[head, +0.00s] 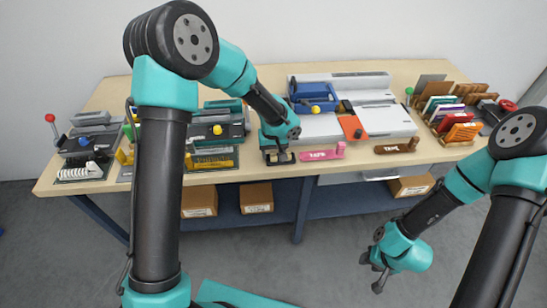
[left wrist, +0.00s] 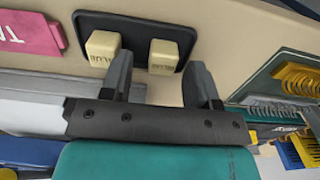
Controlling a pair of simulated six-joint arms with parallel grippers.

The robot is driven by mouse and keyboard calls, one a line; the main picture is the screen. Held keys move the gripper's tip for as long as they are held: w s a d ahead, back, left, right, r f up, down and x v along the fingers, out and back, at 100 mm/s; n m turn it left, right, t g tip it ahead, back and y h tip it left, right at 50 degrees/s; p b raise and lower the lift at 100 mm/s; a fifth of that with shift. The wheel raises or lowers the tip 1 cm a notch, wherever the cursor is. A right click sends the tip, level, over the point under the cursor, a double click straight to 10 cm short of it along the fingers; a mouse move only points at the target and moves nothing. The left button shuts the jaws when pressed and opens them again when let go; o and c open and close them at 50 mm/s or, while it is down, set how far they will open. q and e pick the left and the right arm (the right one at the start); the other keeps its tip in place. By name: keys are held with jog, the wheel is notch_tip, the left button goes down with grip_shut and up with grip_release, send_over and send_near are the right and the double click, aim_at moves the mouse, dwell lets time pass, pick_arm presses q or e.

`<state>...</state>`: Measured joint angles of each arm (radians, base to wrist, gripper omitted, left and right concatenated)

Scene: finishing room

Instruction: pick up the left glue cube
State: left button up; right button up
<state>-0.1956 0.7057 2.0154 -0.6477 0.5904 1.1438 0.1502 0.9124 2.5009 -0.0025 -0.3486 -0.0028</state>
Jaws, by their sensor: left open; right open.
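Two cream glue cubes stand on a small black tray (left wrist: 133,64) at the table's front edge. In the left wrist view the picture is turned round, so the left glue cube (left wrist: 163,55) is on the picture's right; the other cube (left wrist: 102,45) shows lettering. My left gripper (left wrist: 163,85) is open, and its fingers appear on either side of the left cube in that view. Contact cannot be told. In the head view my left gripper (head: 279,148) is over the tray and largely hides the cubes. My right gripper (head: 373,275) is open and empty, in front of the table.
A pink tape piece (head: 323,152) lies right of the tray, with a brown one (head: 396,146) farther right. Binding machines stand behind and left. A rack of coloured booklets (head: 450,112) stands at the right. Boxes (head: 256,198) sit below the tabletop.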

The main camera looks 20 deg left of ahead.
pick_arm(q)
jog(key=shift+c, duration=0.4)
jog(key=c, duration=0.9)
